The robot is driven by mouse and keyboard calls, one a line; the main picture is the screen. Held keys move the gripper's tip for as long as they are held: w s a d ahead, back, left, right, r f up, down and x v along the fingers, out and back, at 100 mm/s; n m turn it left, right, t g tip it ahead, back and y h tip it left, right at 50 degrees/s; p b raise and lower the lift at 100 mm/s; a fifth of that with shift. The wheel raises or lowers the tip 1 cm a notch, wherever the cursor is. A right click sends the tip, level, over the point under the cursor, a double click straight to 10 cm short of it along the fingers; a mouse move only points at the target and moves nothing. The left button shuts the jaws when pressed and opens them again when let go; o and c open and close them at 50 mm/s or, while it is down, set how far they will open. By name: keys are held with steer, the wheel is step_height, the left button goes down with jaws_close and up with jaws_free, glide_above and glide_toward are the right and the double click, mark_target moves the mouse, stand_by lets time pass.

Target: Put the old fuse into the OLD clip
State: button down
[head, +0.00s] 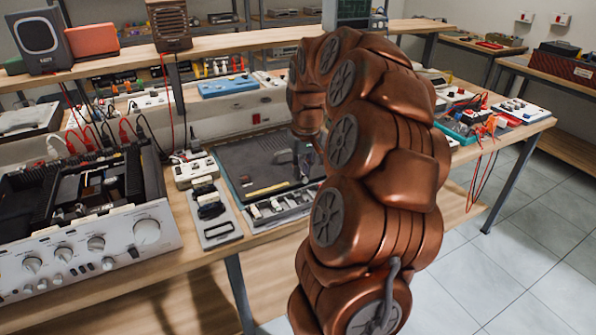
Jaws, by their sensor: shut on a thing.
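My gripper (306,172) points down over the right part of a dark grey mat (250,158) on the workbench. It is small in view and partly behind my arm. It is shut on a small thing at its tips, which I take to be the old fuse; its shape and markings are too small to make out. A grey strip with several pale and dark holders (282,206) lies along the front of the mat, below and left of my gripper. No OLD label can be read, so I cannot tell which holder is the OLD clip.
An opened silver amplifier (90,225) fills the bench's left. A grey plate with black parts (212,215) and a white box (194,172) lie between it and the mat. A yellow strip (266,188) lies on the mat.

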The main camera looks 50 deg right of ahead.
mark_target(301, 192)
steer(key=shift+f+b, duration=0.75)
steer(key=shift+f, duration=2.1)
steer(key=shift+a+b, duration=0.1)
steer(key=shift+b, duration=0.3)
steer(key=shift+f+b, duration=0.45)
steer(key=shift+f, duration=0.4)
stand_by(0.6)
steer(key=c, duration=1.1)
jaws_free()
steer(key=shift+r, duration=0.1)
